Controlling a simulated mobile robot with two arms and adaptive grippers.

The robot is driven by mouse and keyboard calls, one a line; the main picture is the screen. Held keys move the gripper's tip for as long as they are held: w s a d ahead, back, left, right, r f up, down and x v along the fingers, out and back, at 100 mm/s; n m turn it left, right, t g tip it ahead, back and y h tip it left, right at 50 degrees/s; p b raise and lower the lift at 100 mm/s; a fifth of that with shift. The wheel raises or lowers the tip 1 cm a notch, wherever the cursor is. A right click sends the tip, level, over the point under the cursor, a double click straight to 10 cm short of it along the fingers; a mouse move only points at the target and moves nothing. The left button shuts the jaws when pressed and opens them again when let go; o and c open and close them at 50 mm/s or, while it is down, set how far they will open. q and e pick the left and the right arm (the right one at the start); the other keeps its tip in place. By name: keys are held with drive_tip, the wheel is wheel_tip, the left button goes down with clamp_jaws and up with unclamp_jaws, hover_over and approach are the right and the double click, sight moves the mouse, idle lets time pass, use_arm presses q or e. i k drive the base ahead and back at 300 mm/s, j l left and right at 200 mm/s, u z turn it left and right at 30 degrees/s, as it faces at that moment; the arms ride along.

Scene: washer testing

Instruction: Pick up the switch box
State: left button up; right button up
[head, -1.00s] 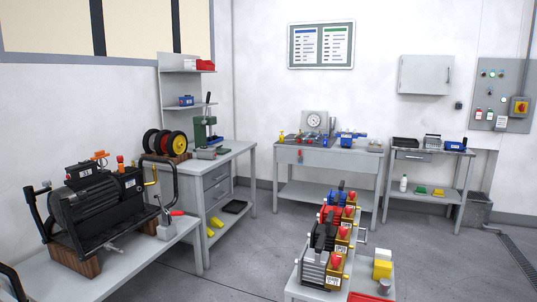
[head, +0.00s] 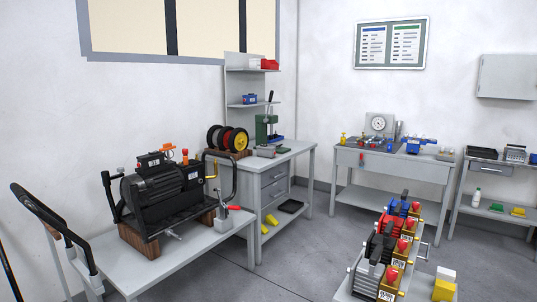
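The motor stands on wooden blocks on the same bench. Neither of my grippers is in view.
The near left bench (head: 190,255) has bare top in front of the motor. A black curved handle (head: 50,220) on a grey frame stands left of it. A low stand with several pump-like units (head: 385,250) is at lower right. Grey floor (head: 300,265) lies between.

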sight(263, 150)
drive_tip(key=i+j+u, duration=0.1)
drive_tip(key=i+u, duration=0.15)
drive_tip(key=i, duration=0.3)
drive_tip(key=i+j, duration=0.15)
drive_tip(key=i, duration=0.7)
drive_tip(key=i+j, duration=0.1)
drive_tip(key=i, duration=0.7)
drive_tip(key=i+l+z, duration=0.25)
drive_tip(key=i, duration=0.55)
drive_tip(key=i+z, duration=0.25)
drive_tip(key=i, duration=0.5)
drive_tip(key=i+l+u, duration=0.25)
drive_tip(key=u, duration=0.3)
drive_tip(key=i+l+u, duration=0.2)
drive_tip(key=u, duration=0.15)
drive_tip(key=i+l+u, duration=0.1)
drive_tip(key=u, duration=0.3)
drive_tip(key=i+l+u, duration=0.25)
drive_tip(key=l, duration=0.5)
drive_tip(key=l+u, duration=0.25)
drive_tip(key=l, duration=0.5)
drive_tip(key=i+l+u, duration=0.1)
drive_tip(key=l+u, duration=0.15)
drive_tip(key=l, duration=1.25)
drive_tip(key=i+l, duration=0.15)
drive_tip(key=l, duration=0.55)
